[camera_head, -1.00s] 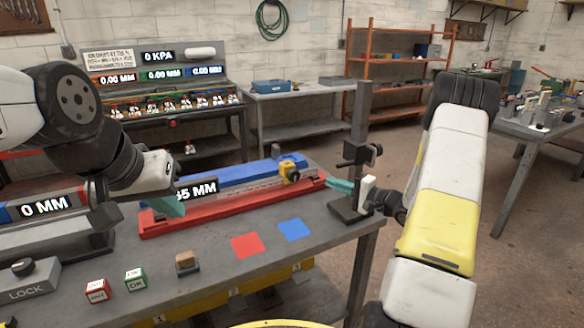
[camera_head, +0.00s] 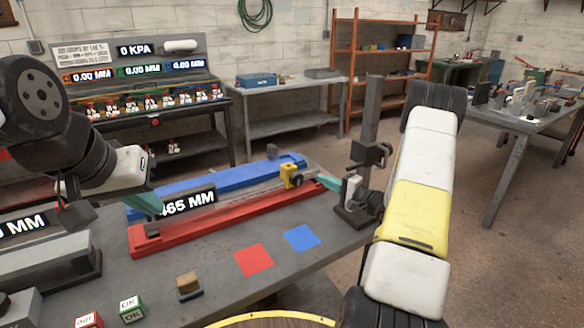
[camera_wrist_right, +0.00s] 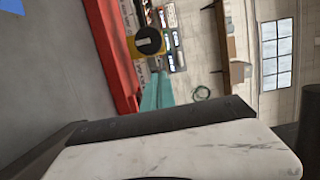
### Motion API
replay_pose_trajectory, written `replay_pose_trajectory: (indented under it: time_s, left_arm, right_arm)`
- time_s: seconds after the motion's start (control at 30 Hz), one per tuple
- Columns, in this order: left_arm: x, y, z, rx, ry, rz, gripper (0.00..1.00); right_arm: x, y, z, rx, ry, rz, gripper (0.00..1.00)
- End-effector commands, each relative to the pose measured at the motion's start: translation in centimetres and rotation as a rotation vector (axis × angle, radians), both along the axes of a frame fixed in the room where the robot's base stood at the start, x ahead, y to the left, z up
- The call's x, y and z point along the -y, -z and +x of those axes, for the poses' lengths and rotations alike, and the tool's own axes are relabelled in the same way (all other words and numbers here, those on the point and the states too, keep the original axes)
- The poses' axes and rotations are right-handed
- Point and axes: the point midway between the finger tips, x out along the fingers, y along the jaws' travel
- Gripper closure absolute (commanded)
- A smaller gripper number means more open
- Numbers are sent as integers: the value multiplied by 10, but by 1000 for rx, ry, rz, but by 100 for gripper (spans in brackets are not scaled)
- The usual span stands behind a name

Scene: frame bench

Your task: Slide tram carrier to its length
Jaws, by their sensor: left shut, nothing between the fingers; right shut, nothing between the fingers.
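The tram carrier (camera_head: 291,176) is a small yellow block with a black knob, on a grey rail between a red bar (camera_head: 165,236) and a blue bar (camera_head: 225,180). It sits near the rail's right end. In the right wrist view the carrier (camera_wrist_right: 133,48) shows beyond my fingers. My right gripper (camera_head: 329,184) is shut and empty, just right of the carrier; its teal fingers also show in the wrist view (camera_wrist_right: 157,92). A small gap seems to remain between them. My left gripper (camera_head: 147,203) is shut and empty by the rail's left end, beside a display (camera_head: 188,202) reading 465 MM.
A dark upright stand (camera_head: 369,150) rises at the bench's right end, close to my right gripper. Red (camera_head: 254,260) and blue (camera_head: 301,238) squares lie in front of the bars. A small wood-topped block (camera_head: 188,284) and OUT (camera_head: 88,320) and OK (camera_head: 131,309) cubes are nearer.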

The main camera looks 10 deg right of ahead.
Motion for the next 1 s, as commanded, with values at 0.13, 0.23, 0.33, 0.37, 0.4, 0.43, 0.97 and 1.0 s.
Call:
replay_pose_trajectory:
  time_s: [0.13,0.23,0.33,0.37,0.4,0.43,0.97,1.0]
  left_arm:
    - [0,0,0,0,0,0,100]
    - [0,0,0,0,0,0,100]
    - [0,0,0,0,0,0,100]
    - [0,0,0,0,0,0,100]
    - [0,0,0,0,0,0,100]
    - [0,0,0,0,0,0,100]
    - [0,0,0,0,0,0,100]
    - [0,0,0,0,0,0,100]
  right_arm:
    - [-10,0,14,1,-2,0,100]
    - [-21,0,29,2,-3,0,100]
    - [-32,0,45,2,-3,1,100]
    - [-35,0,49,1,-3,0,100]
    - [-39,0,55,1,-4,-1,100]
    - [-41,0,59,1,-3,-1,100]
    - [-55,0,81,-1,0,1,100]
    - [-55,0,81,-1,0,1,100]
